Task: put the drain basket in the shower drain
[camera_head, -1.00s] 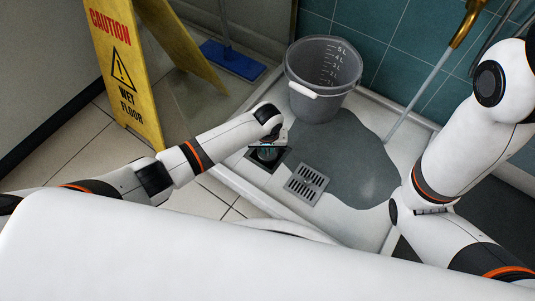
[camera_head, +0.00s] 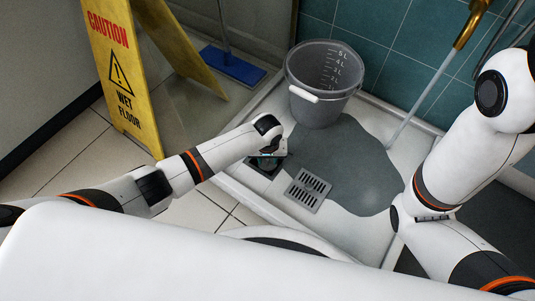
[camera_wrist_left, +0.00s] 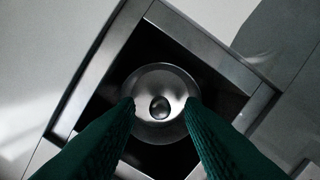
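The shower drain (camera_head: 257,172) is a square opening with a metal frame in the white shower floor, dark inside. It also fills much of the left wrist view (camera_wrist_left: 205,50). The drain basket (camera_wrist_left: 160,75) is a round, shiny metal cup with a dark round spot in its middle. It shows inside the outline of the drain frame, between my left fingertips. My left gripper (camera_head: 267,158), with green fingers (camera_wrist_left: 161,103), is shut on its two sides, directly over the drain. How deep the basket sits is hidden. My right arm shows at the right; its gripper is out of view.
A slotted metal grate (camera_head: 308,190) lies just right of the drain. A grey bucket (camera_head: 322,100) stands behind, by a dark wet patch (camera_head: 350,165). A yellow wet-floor sign (camera_head: 118,75) and a blue mop head (camera_head: 232,66) are at the back left.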

